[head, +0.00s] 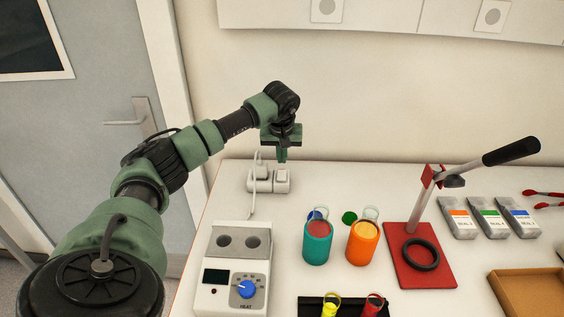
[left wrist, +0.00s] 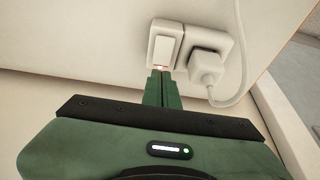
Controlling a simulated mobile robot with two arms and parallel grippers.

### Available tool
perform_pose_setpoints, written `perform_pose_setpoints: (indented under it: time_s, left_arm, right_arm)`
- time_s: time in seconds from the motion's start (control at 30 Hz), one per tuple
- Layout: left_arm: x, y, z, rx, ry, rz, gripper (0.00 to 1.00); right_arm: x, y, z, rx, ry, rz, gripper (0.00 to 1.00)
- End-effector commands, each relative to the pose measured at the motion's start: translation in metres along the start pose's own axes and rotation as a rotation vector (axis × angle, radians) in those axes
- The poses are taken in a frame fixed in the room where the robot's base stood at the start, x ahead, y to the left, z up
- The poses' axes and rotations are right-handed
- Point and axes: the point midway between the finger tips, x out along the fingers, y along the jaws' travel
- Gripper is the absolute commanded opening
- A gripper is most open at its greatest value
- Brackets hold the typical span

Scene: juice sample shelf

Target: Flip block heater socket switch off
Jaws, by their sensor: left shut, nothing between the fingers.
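The white socket block (head: 268,187) lies at the back left of the table, with a plug and cord in it. In the left wrist view the rocker switch (left wrist: 164,48) is beside the plug (left wrist: 206,67). A small red glow shows at the switch edge near my fingertips. My left gripper (head: 282,158) is shut and empty, pointing down just above the socket block. In the left wrist view its fingertips (left wrist: 161,74) are at the switch's near edge; I cannot tell whether they touch. The block heater (head: 233,280), white with a blue dial, stands in front. My right gripper is out of view.
Teal (head: 317,243) and orange (head: 362,243) cups stand right of the heater. A red-based lever press (head: 420,270) is further right, with several labelled pouches (head: 490,218) beyond. The wall is close behind the socket. A cord runs from the socket to the heater.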

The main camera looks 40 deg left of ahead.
Motion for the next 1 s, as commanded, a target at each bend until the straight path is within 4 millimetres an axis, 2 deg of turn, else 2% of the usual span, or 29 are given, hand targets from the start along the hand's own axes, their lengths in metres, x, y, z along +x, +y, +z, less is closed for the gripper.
perform_pose_setpoints:
  time_s: [0.1, 0.3, 0.67, 0.83, 0.87, 1.0]
  left_arm:
    - [0.017, 0.0, 0.005, 0.001, -0.003, -0.001, 0.0]
    - [0.035, 0.001, 0.008, 0.0, -0.001, 0.001, 0.0]
    - [0.038, 0.0, 0.009, 0.0, 0.0, 0.001, 0.0]
    - [0.051, 0.0, 0.007, -0.001, 0.002, 0.0, 0.0]
    - [0.046, 0.0, 0.007, 0.0, 0.001, 0.001, 0.0]
    - [0.046, 0.0, 0.007, 0.001, -0.001, 0.0, 0.0]
  right_arm:
    - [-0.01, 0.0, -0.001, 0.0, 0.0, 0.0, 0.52]
    - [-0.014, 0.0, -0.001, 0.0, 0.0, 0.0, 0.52]
    - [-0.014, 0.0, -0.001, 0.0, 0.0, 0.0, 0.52]
    - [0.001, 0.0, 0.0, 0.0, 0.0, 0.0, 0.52]
    - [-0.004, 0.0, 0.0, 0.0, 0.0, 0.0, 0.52]
    - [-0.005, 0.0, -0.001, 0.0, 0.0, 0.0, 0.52]
